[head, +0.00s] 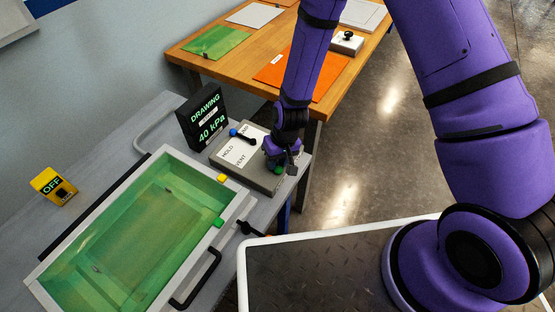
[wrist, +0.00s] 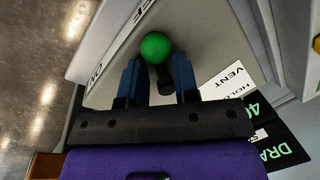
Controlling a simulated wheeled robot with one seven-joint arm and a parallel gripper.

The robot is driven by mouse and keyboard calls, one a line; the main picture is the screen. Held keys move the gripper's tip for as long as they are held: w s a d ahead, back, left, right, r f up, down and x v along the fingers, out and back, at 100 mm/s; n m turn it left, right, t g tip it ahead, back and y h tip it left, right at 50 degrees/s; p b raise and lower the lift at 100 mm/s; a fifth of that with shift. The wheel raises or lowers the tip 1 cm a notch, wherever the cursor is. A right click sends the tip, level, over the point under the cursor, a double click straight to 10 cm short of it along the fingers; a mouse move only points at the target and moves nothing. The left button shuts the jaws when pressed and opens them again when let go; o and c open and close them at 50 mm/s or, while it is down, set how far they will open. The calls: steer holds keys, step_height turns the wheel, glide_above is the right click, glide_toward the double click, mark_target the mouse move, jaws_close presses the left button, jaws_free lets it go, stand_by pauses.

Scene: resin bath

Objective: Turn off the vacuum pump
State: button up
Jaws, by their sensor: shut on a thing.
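A grey control panel (head: 233,155) sits on the bench with white labels reading HOLD and VENT. A lever with a blue knob (head: 236,133) stands on it. My gripper (head: 280,163) is over the panel's right end, at a second lever with a green knob (head: 278,171), mostly hidden in the head view. In the wrist view my fingers (wrist: 158,66) stand on both sides of this green-knobbed lever (wrist: 155,46). An ON label (wrist: 97,72) is near the panel's edge there. A black display (head: 205,117) behind the panel reads DRAWING, 40 kPa.
A green-filled bath (head: 168,201) with a pale rim and black handle lies left of the panel. A yellow box (head: 50,186) reading OFF stands at far left. A wooden table (head: 203,65) with sheets is behind. Open floor lies to the right.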

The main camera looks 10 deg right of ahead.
steer(key=o, duration=0.6)
steer(key=shift+r, duration=0.1)
steer(key=r, duration=0.3)
steer(key=d+r, duration=0.1)
steer(key=r, duration=0.3)
steer(key=d+r, duration=0.1)
steer(key=r, duration=0.2)
steer(key=shift+w+r, duration=0.2)
steer(key=shift+w, duration=0.1)
steer(key=s+d+r+t, duration=0.1)
steer(key=d+r, duration=0.3)
steer(key=r, duration=0.4)
steer(key=d+r+m+t+h, duration=0.1)
steer(key=d+r, duration=0.3)
steer(key=r, duration=0.4)
steer(key=s+d+r+t, duration=0.1)
steer(key=d+r, duration=0.3)
steer(key=r, duration=0.5)
steer(key=s+d+r+t, duration=0.1)
steer(key=s+d+r, duration=0.2)
steer(key=s+r, duration=0.1)
steer(key=s+d+r+m+t, duration=0.1)
steer(key=s+d+r, duration=0.2)
steer(key=s, duration=0.4)
steer(key=s+d+r+m+h, duration=0.1)
steer(key=s+d+r, duration=0.3)
steer(key=s+r, duration=0.1)
steer(key=shift+s+d+r+t, duration=0.1)
steer(key=shift+s+r+t, duration=0.2)
steer(key=shift+t, duration=0.1)
